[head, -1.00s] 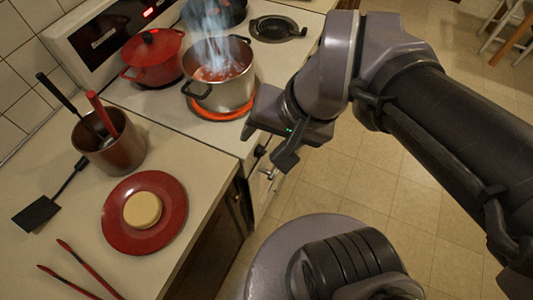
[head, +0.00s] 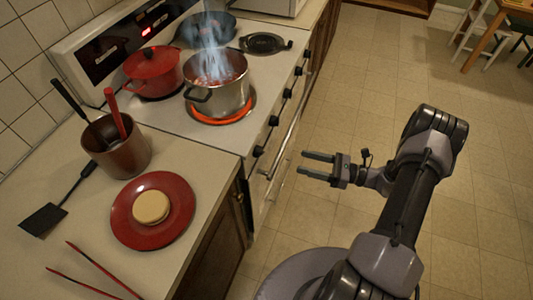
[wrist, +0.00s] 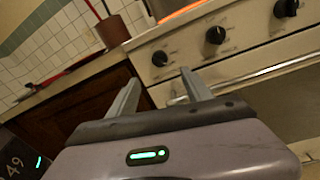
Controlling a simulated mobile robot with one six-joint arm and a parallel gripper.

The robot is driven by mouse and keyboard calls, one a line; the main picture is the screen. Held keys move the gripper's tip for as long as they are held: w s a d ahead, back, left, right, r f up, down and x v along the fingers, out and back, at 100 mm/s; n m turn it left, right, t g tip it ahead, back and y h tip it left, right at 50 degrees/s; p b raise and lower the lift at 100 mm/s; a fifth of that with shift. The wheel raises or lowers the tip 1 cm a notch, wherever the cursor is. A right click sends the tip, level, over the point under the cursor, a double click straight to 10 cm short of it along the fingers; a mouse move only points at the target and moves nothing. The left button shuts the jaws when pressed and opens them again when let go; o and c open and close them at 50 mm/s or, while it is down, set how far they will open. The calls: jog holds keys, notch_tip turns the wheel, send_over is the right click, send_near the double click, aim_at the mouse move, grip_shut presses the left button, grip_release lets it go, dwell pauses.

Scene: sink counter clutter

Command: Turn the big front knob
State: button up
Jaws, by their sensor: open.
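The stove's front panel carries several black knobs. In the head view, the nearest knob (head: 257,151) is at the panel's near end, with another knob (head: 273,120) beyond it. In the wrist view, a left knob (wrist: 159,58), a middle knob (wrist: 215,35) and a right knob (wrist: 286,8) show on the white panel. I cannot tell for sure which is the big one. My gripper (head: 302,163) is open and empty, in front of the stove and apart from the knobs. In the wrist view its fingers (wrist: 159,77) point toward the panel, below the left knob.
A steaming steel pot (head: 228,98) stands on a glowing burner (head: 240,115). A red lidded pot (head: 152,75) is behind it. The oven handle (head: 285,140) juts out below the knobs. A red plate (head: 125,220) lies on the counter. The floor (head: 370,90) is clear.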

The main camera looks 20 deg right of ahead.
aim_at(264, 152)
jog(key=b+x, duration=0.2)
jog(key=x, duration=1.2)
jog(key=shift+s+a, duration=0.1)
jog(key=shift+s, duration=0.05)
grip_shut()
